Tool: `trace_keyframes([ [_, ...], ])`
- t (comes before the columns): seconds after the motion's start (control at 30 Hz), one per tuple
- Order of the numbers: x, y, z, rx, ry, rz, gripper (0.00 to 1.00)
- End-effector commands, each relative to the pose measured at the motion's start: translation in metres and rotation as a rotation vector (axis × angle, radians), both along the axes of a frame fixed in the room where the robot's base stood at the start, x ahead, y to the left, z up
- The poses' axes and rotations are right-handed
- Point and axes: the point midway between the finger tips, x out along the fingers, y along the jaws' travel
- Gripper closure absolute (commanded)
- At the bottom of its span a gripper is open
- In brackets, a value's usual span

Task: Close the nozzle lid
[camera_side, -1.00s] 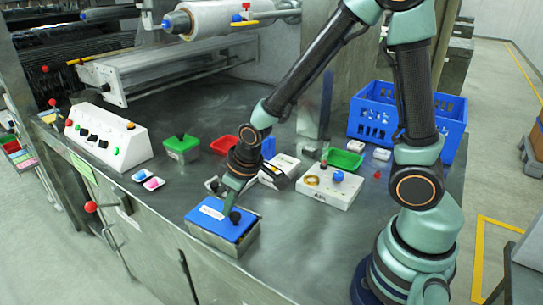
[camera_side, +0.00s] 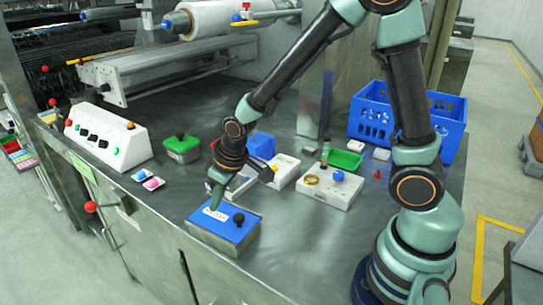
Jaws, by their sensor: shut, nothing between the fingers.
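A metal box (camera_side: 215,240) with a blue lid (camera_side: 222,229) stands near the front edge of the bench. The lid has a black knob (camera_side: 238,219) and a white label, too small to read, and it looks flat on the box. I cannot tell for sure that it is the nozzle lid. My gripper (camera_side: 214,207) is shut and empty. It points down at the back left part of the blue lid, left of the knob. I cannot tell whether it touches the lid.
A green lidded box (camera_side: 181,148) and a white control panel (camera_side: 108,138) stand at the left, near small trays of blue and pink (camera_side: 148,180). A white box with a blue knob (camera_side: 328,188), a green tray (camera_side: 345,160) and a blue crate (camera_side: 440,112) are at the right.

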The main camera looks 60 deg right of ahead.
Motion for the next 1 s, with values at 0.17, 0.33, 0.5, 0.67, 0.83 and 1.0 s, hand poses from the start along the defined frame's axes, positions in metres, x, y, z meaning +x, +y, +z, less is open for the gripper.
trace_keyframes([
  [0.17, -0.008, -0.002, 0.021, 0.000, -0.005, 0.000, 1.00],
  [0.33, -0.015, -0.004, 0.043, 0.000, -0.005, 0.000, 1.00],
  [0.5, -0.024, -0.006, 0.067, 0.000, -0.006, -0.001, 1.00],
  [0.67, -0.030, -0.008, 0.084, -0.001, -0.004, -0.001, 1.00],
  [0.83, -0.035, -0.009, 0.093, -0.001, -0.003, -0.003, 1.00],
  [1.0, -0.046, -0.021, 0.112, 0.006, -0.028, -0.039, 1.00],
])
